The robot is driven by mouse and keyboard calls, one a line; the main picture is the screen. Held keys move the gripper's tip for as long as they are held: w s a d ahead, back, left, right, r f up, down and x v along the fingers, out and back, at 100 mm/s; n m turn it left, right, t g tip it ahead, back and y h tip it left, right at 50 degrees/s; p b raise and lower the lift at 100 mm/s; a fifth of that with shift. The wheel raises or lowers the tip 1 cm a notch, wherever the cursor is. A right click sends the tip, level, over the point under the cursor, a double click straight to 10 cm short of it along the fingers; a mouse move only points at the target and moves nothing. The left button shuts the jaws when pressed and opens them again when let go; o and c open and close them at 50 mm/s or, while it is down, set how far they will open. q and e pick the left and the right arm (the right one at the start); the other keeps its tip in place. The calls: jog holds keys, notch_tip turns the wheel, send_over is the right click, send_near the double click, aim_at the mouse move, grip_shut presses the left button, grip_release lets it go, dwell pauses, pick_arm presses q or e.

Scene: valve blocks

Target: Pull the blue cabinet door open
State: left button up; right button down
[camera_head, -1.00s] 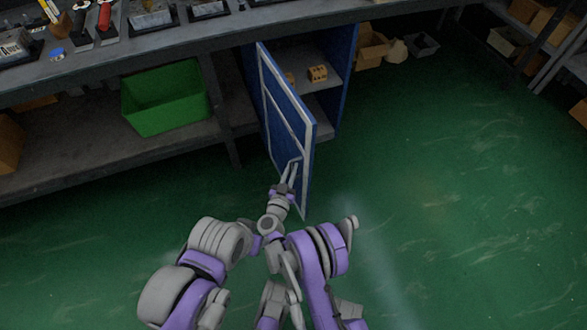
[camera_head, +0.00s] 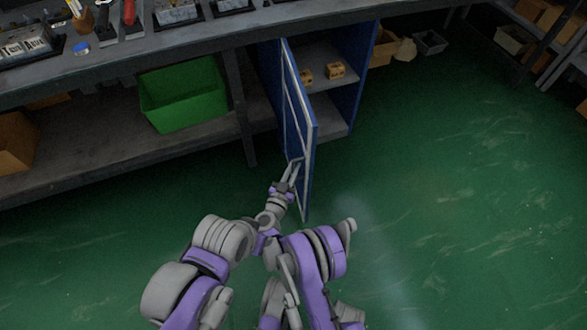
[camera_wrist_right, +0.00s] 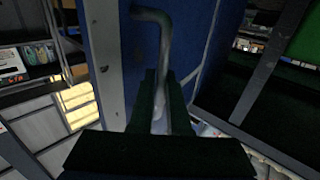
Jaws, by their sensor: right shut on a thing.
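The blue cabinet door (camera_head: 302,125), with a pale frame, stands swung well out from the cabinet (camera_head: 358,75) and is seen nearly edge-on in the head view. My right gripper (camera_head: 293,170) is at the lower part of the door, on its left face. In the right wrist view the door (camera_wrist_right: 103,70) fills the upper middle, and its grey bar handle (camera_wrist_right: 163,50) runs down between the fingers of my right gripper (camera_wrist_right: 160,115), which are shut on it. Yellowish blocks (camera_head: 335,70) sit on the cabinet shelf. My left gripper is not seen.
A green bin (camera_head: 183,97) stands on the lower shelf left of the cabinet, under the workbench (camera_head: 200,40). Cardboard boxes (camera_head: 383,48) and a grey tray (camera_head: 430,41) lie right of the cabinet. The green floor (camera_head: 460,190) in front and to the right is clear.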

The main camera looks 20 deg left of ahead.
dwell(0.4)
jog(key=c, duration=0.9)
grip_release()
